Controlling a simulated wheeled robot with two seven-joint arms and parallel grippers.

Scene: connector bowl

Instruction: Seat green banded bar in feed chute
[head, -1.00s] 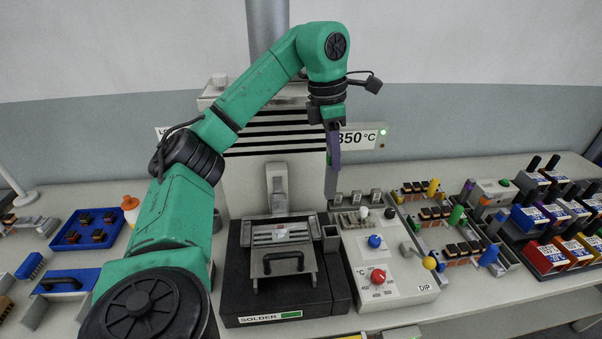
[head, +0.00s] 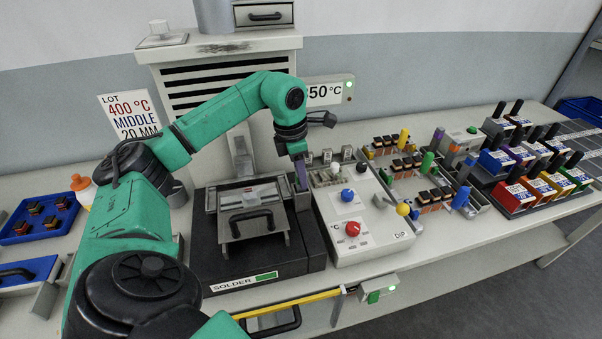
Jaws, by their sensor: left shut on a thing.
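My left gripper (head: 300,174) is at the end of the arm that comes in from the left and points down. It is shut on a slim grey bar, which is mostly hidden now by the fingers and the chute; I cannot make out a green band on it. The feed chute (head: 303,200) is a small dark square tube at the right back corner of the black solder unit (head: 205,265). My gripper is directly over the chute's mouth. I cannot tell how deep the bar is in it. My right gripper is not in view.
The white control box (head: 374,232) with blue and red knobs stands close right of the chute. Component racks and a tray of coloured boxes (head: 520,192) fill the right. A blue tray (head: 22,238) is at the left. A tall slotted machine (head: 190,62) stands behind.

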